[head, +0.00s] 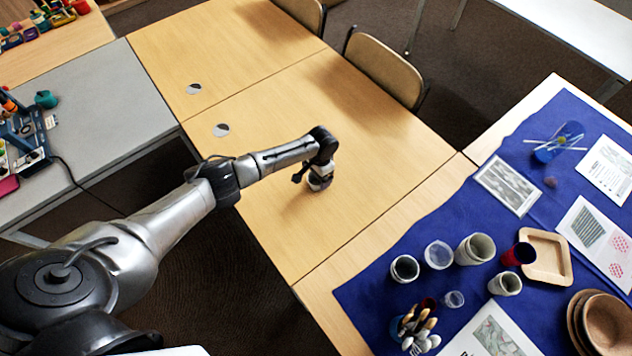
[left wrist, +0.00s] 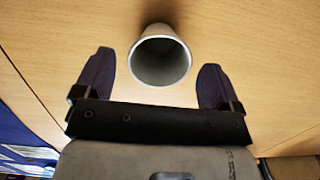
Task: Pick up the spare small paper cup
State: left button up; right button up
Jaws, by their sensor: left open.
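A small pale grey-white cup (left wrist: 161,62) stands on the wooden table with its open mouth toward the left wrist camera. My left gripper (head: 312,176) is low over the table in the head view, and its open fingers lie on both sides of the cup in the left wrist view. A gap shows between the cup and each finger, so I see no contact. In the head view the cup (head: 319,183) is mostly hidden by the gripper. My right gripper is not in view.
A blue cloth (head: 462,205) at the right holds several cups, including a white one (head: 475,249), a wooden tray (head: 545,257), stacked bowls (head: 607,322) and brushes (head: 417,330). Chairs (head: 385,68) stand behind the table. The wooden tabletop (head: 375,135) around the gripper is mostly clear.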

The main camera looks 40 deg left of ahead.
pick_arm(q)
jog(key=shift+s+f, duration=0.1)
jog(key=shift+f, duration=1)
jog(key=c, duration=1)
jog(key=shift+r, duration=0.15)
